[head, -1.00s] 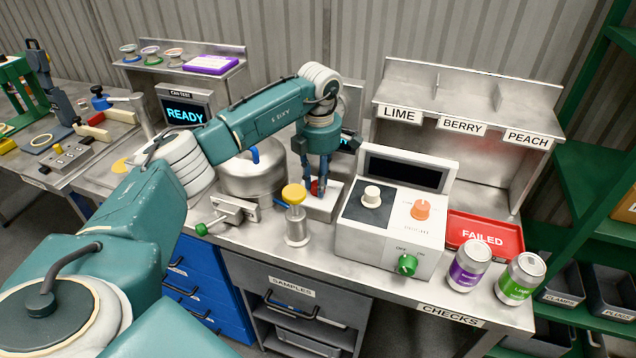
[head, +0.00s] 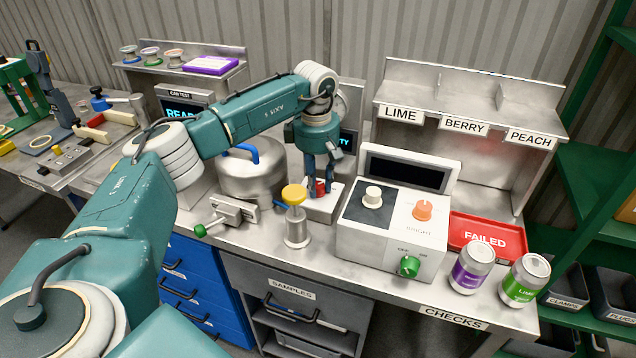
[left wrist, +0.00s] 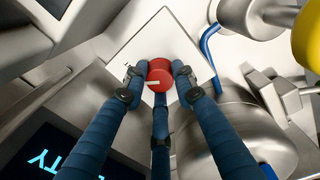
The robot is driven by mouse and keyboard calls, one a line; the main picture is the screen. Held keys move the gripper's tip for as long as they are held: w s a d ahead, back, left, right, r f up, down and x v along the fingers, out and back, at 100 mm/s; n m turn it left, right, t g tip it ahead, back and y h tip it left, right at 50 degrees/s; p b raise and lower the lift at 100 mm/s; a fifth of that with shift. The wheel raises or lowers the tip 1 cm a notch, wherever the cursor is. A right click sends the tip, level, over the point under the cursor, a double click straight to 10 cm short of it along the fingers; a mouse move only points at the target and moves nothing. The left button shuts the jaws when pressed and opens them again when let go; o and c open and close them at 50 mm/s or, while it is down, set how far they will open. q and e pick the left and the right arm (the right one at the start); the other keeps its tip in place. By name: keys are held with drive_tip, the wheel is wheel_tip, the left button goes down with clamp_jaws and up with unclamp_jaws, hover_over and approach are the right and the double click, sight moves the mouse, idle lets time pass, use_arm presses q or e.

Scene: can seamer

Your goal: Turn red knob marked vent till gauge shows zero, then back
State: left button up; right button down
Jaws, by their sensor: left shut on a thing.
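The red knob (head: 320,187) sits on a small white block (head: 322,208) on the bench, and it also shows in the left wrist view (left wrist: 160,75) with a pale pointer line on its face. My left gripper (head: 320,180) reaches down over the knob. In the left wrist view its blue fingers (left wrist: 160,84) close around the knob from several sides. I cannot read any vent marking, and the gauge's face is not readable; a round grey dial-like part behind the arm is mostly hidden. My right gripper is not in view.
A steel vessel (head: 250,172) with a blue handle stands left of the block. A yellow-topped post (head: 296,215) stands close in front. A white control box (head: 395,222) with knobs is to the right. Two cans (head: 471,267) stand near the bench's front edge.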

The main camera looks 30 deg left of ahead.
sight(317, 185)
use_arm(q)
drive_tip(key=shift+m, duration=0.5)
drive_tip(key=o, duration=1.2)
drive_tip(key=shift+c, duration=0.2)
drive_tip(key=shift+r, duration=0.15)
wheel_tip(317, 185, up, 12)
drive_tip(key=shift+s, duration=0.25)
